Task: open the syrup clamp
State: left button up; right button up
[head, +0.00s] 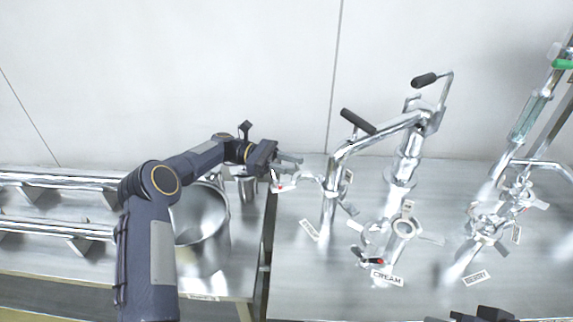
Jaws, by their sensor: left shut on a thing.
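A metal clamp with a pale, red-marked lever (281,187) sits on the left upright pipe, above a tag (310,229) too small to read. I take it as the syrup clamp, since the other tags read CREAM and BERRY. My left gripper (287,167) reaches in from the left and is shut at this clamp's lever end; the exact contact is too small to see. The clamp's jaws are too small to tell open or shut. Dark parts, likely of my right gripper (490,313), show at the bottom edge; its fingers are hidden.
The cream clamp (403,228) and the berry clamp (487,227) stand to the right. A bent pipe with a black handle (357,121) rises behind. A large steel pot (202,228) and a small steel cup (247,188) stand on the left, beside rails (55,228).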

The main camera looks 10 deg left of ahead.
pick_arm(q)
jog(key=shift+s+d, duration=0.15)
jog(key=shift+d, duration=0.45)
jog(key=w+a+b, duration=0.1)
jog(key=a, duration=0.7)
jog(key=shift+w+a+b, duration=0.3)
jog(key=shift+a+b, duration=0.1)
jog(key=shift+f, duration=0.1)
